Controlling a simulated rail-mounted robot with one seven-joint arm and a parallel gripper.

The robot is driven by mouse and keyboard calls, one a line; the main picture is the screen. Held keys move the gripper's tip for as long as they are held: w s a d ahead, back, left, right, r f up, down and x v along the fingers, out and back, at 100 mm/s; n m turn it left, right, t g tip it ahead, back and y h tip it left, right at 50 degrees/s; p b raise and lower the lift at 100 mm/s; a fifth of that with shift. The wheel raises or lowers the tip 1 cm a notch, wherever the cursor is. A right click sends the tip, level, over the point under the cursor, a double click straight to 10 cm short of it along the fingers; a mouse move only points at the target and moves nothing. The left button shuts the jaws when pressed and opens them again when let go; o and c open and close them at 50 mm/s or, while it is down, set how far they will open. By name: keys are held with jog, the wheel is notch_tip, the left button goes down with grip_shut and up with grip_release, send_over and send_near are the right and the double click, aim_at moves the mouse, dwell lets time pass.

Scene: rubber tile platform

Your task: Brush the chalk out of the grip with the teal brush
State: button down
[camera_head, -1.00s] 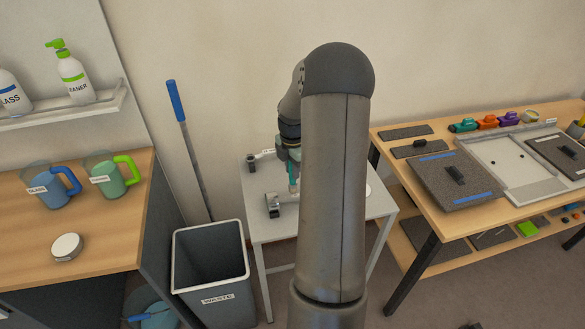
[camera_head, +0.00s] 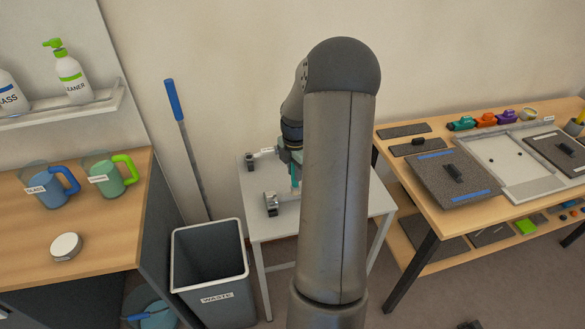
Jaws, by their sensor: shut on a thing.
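My gripper (camera_head: 293,160) is over the small white table (camera_head: 282,227), partly hidden behind my own arm. It is shut on a slim teal thing, which looks like the teal brush (camera_head: 295,177) and points down toward the tabletop. Left of the brush, a small grey-and-black fixture (camera_head: 271,204) stands on the table, and a similar one (camera_head: 250,163) with a white label is at the back left edge. I cannot make out the grip or any chalk; my arm hides the table's middle. Whether the brush tip touches anything is too small to tell.
A grey waste bin (camera_head: 210,265) stands left of the white table, with a blue-handled pole (camera_head: 187,135) behind it. A wooden bench (camera_head: 415,180) with boards and a tray is at right. Another wooden counter (camera_head: 110,232) with jugs is at left.

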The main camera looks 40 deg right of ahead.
jog(key=shift+f, duration=0.1)
dwell(0.3)
jog(key=shift+w, duration=0.95)
jog(key=shift+s, duration=0.1)
jog(key=shift+s, duration=0.9)
jog(key=shift+w, duration=0.1)
jog(key=shift+w+d+p, duration=0.1)
jog(key=shift+w+p, duration=0.2)
jog(key=shift+w, duration=0.65)
jog(key=shift+s, duration=0.1)
